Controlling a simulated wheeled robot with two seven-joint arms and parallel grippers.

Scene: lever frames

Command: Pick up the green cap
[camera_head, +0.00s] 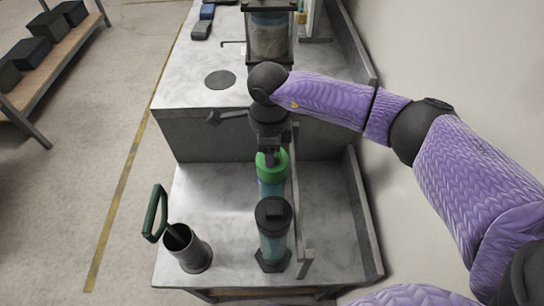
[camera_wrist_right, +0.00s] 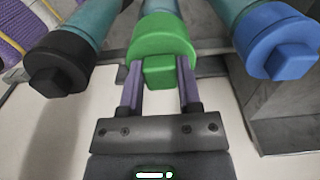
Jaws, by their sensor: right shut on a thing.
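The green cap (camera_head: 278,157) sits at the top of a teal cylinder (camera_head: 271,188) on the lower bench. In the right wrist view the cap (camera_wrist_right: 162,35) shows a square green knob on its end. My right gripper (camera_head: 269,158) comes down on the cap from above. In the wrist view its two fingers (camera_wrist_right: 160,68) are closed on either side of the knob. The cap looks seated on the cylinder, with no clear gap. My left gripper is not in view.
A black-capped cylinder (camera_head: 273,213) stands in front of the green one. A blue cap (camera_wrist_right: 278,42) is beside it in the wrist view. A grey cup (camera_head: 190,250) with a green-handled tool (camera_head: 155,212) stands at left. A low rail (camera_head: 303,220) runs along the right.

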